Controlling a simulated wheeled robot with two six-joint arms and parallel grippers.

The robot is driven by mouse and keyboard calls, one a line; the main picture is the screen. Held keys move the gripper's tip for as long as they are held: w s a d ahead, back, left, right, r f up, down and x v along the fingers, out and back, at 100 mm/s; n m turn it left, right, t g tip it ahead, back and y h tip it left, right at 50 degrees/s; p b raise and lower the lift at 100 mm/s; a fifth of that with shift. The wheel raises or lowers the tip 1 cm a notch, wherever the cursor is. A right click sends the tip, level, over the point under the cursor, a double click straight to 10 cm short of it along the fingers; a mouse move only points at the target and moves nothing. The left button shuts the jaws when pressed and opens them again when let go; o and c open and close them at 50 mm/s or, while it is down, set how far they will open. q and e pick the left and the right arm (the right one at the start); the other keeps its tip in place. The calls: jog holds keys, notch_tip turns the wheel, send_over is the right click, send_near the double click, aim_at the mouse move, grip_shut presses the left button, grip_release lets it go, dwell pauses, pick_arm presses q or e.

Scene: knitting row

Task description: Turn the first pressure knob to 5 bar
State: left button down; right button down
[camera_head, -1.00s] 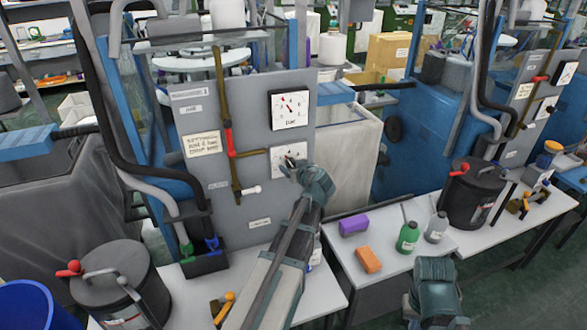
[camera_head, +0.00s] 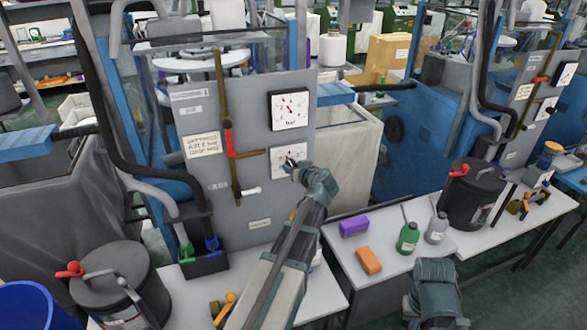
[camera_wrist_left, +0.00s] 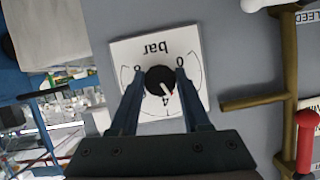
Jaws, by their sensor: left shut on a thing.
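The first pressure knob (camera_wrist_left: 160,80) is round and black, on a white "bar" dial plate (camera_wrist_left: 195,98) marked 0, 4 and 8. Its light pointer mark points close to the 4 in the left wrist view. My left gripper (camera_head: 291,167) is at this lower dial plate (camera_head: 276,178) on the grey panel. In the left wrist view its two fingers are closed around the knob's sides. In the head view the gripper partly hides the knob. My right gripper (camera_head: 437,275) is low at the right, away from the panel; its fingers cannot be made out.
A gauge with a red needle (camera_head: 289,108) sits above the knob. Brown pipes with a red valve handle (camera_head: 227,140) run left of it. Purple (camera_head: 354,227) and orange (camera_head: 368,261) blocks and a green bottle (camera_head: 407,238) stand on the table to the right.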

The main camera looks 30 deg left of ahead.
pick_arm(q)
jog(key=m+g+y+b, duration=0.1)
jog(key=m+y+b, duration=0.1)
jog(key=m, duration=0.1)
jog(key=m+g+y+b, duration=0.1)
jog(key=m+b, duration=0.1)
jog(key=m, duration=0.2)
jog(key=shift+w+d+f+g+y, duration=0.1)
jog(key=shift+d+f+g+y, duration=0.1)
jog(key=shift+g+y, duration=0.2)
jog(key=shift+m, duration=0.3)
dwell(0.4)
jog(key=shift+c, duration=1.8)
grip_release()
jog(key=shift+r, duration=0.1)
jog(key=p+v, duration=0.2)
jog(key=v, duration=1.1)
jog(key=shift+d, duration=0.35)
